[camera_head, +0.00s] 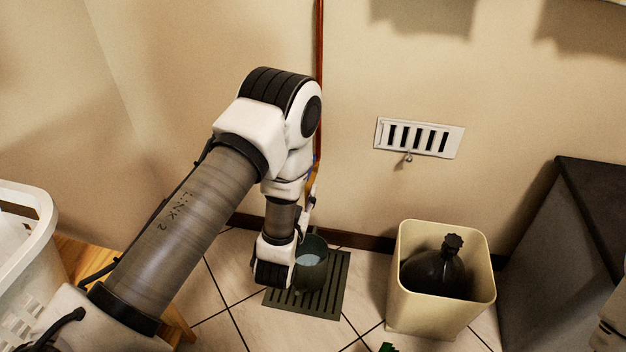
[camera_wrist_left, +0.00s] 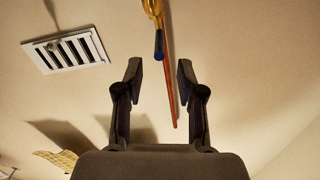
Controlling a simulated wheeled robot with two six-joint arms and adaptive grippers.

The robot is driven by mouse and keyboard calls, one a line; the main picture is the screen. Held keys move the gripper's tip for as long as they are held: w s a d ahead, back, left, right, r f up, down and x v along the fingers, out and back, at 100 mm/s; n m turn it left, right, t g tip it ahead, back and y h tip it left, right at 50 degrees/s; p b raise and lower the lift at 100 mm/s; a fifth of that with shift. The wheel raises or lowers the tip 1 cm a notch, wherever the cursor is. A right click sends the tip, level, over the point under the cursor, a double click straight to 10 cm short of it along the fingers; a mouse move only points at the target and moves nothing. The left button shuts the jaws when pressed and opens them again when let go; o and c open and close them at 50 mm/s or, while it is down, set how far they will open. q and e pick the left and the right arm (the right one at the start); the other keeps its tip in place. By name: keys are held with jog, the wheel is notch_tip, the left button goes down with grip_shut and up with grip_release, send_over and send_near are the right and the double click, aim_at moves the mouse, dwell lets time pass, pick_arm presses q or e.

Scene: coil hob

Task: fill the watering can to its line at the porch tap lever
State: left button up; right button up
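The dark green watering can (camera_head: 312,264) stands on a slatted green drain grate (camera_head: 330,300), partly behind my left arm. Pale water shows inside it; I cannot make out a fill line. The brass tap (camera_wrist_left: 150,8) with its blue-tipped lever (camera_wrist_left: 159,44) is at the top middle of the left wrist view. In the head view the tap is mostly hidden by my left arm. My left gripper (camera_wrist_left: 160,74) is open and empty, its fingers on either side below the lever tip, apart from it. My right gripper is not in view.
A copper pipe (camera_head: 319,45) runs down the wall. A cream bin (camera_head: 400,310) holding a dark bottle (camera_head: 435,272) stands right of the grate. A wall vent (camera_head: 418,138) is above it. A white basket (camera_head: 38,265) is at left, a dark grey box (camera_head: 560,250) at right.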

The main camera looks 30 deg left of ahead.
aim_at(313, 159)
pick_arm(q)
jog(key=b+x, duration=0.1)
jog(key=x, duration=0.2)
jog(key=b+x, duration=0.2)
jog(key=x, duration=0.2)
jog(key=shift+w+f, duration=0.2)
jog(key=shift+f, duration=0.05)
jog(key=shift+w+r, duration=0.1)
jog(key=shift+w, duration=0.1)
grip_shut()
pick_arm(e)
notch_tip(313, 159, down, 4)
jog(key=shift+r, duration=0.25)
